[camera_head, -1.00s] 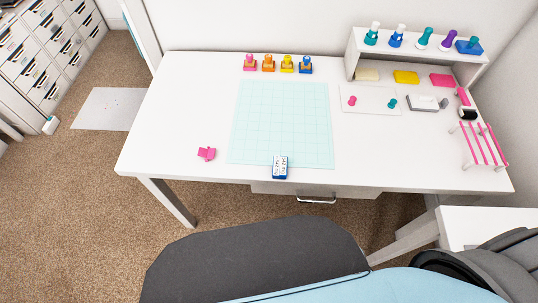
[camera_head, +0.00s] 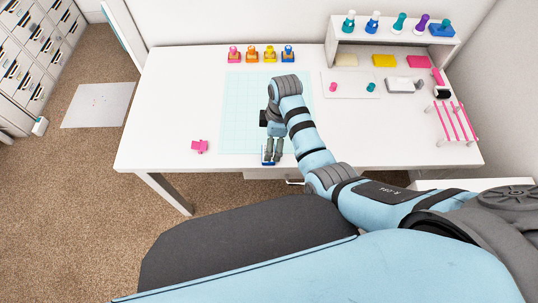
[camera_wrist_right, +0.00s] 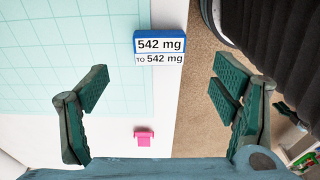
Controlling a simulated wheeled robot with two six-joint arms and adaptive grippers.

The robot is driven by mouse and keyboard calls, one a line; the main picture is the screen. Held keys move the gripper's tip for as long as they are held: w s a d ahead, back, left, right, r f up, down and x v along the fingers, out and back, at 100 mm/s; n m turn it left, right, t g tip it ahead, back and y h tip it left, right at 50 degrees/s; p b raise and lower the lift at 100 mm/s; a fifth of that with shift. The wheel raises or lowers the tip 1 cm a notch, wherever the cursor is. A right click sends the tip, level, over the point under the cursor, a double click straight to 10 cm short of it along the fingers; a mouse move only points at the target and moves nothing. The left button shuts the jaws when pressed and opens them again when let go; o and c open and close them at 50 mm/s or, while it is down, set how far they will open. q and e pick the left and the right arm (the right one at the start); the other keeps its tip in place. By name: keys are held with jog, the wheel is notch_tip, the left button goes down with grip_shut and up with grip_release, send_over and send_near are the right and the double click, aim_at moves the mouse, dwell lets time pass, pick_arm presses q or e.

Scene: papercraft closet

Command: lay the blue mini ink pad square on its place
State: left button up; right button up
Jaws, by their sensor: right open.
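A small blue block with a white "542 mg" label, which looks like the blue ink pad, is at the table's front edge by the mat's near edge. In the head view (camera_head: 267,161) it is mostly hidden by my right gripper (camera_head: 271,152). In the right wrist view the label faces up on the block (camera_wrist_right: 160,45). My right gripper (camera_wrist_right: 160,88) is open and empty, its fingers spread to either side, with the block beyond the tips. A small blue piece (camera_head: 288,56) stands at the right end of the back row. My left gripper is not in view.
The pale teal grid mat (camera_head: 238,110) lies mid-table, partly covered by my arm. A pink piece (camera_head: 200,147) sits to its left. Pink, orange and yellow pieces stand behind it. A shelf (camera_head: 400,45) with stamps and a pink-barred rack (camera_head: 455,122) are at right.

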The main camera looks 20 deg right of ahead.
aim_at(271, 163)
jog(key=f, duration=0.2)
jog(key=f+b, duration=0.1)
jog(key=f, duration=0.1)
jog(key=a+f+b, duration=0.1)
jog(key=f, duration=0.2)
jog(key=shift+w, duration=0.2)
jog(key=shift+r, duration=0.1)
jog(key=c, duration=1.4)
